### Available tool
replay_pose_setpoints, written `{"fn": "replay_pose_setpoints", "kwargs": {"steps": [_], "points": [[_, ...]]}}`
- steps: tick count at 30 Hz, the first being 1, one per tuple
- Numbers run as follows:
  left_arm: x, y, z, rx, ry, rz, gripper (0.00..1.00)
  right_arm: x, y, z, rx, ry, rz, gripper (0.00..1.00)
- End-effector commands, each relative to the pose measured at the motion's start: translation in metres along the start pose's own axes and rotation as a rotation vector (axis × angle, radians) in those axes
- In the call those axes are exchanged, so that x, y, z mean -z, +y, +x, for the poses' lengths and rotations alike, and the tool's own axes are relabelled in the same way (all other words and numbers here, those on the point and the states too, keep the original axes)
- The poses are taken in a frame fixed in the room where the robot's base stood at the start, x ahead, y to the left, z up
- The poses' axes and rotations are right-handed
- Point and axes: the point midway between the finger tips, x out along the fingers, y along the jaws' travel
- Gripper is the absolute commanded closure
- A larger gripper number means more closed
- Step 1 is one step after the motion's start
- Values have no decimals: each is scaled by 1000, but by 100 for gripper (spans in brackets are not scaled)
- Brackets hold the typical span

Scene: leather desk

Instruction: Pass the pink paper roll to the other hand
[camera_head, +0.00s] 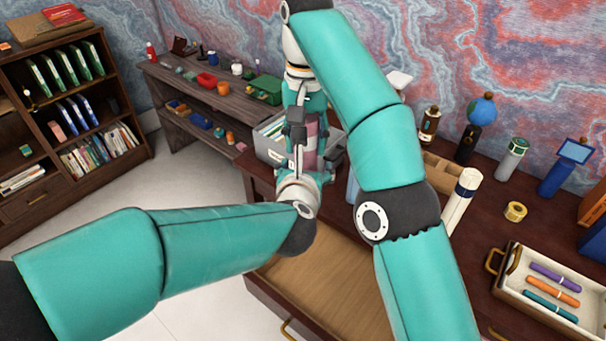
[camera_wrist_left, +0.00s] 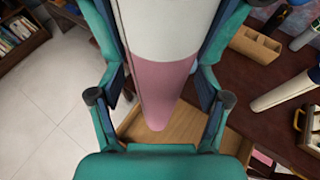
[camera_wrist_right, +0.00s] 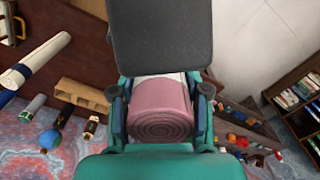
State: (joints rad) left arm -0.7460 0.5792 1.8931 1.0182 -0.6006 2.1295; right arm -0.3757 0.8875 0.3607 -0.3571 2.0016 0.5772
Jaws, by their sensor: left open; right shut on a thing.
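The pink paper roll (camera_head: 312,128) with a white band is held up between my two grippers in the head view, partly hidden by them. My right gripper (camera_head: 298,112) comes from above and is shut on it. In the right wrist view the roll's spiral pink end (camera_wrist_right: 162,125) shows between the fingers. My left gripper (camera_head: 303,163) is open, just below. In the left wrist view the roll's pink part (camera_wrist_left: 163,80) and white band lie between its spread fingers, with gaps at both sides.
A grey file box (camera_head: 272,145) stands close behind the grippers. An open wooden drawer (camera_head: 325,295) is below. On the desk are a white roll (camera_head: 461,198), a yellow tape roll (camera_head: 515,212) and a pen tray (camera_head: 505,290). A bookshelf (camera_head: 120,100) stands far left.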

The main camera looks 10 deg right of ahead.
Motion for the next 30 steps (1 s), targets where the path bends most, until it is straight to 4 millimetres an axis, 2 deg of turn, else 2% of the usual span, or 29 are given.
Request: {"fn": "replay_pose_setpoints", "kwargs": {"steps": [11,23,24,29,30], "points": [[0,0,4,1,0,0,25,0,0,0,1,1,0,100],[0,0,4,1,0,0,92,0,0,0,1,1,0,100],[-1,0,4,1,-2,0,95,0,0,0,1,1,0,50],[-1,0,4,1,-2,0,95,0,0,0,1,1,0,24],[-1,0,4,1,-2,0,95,0,0,0,1,1,-1,24]]}}
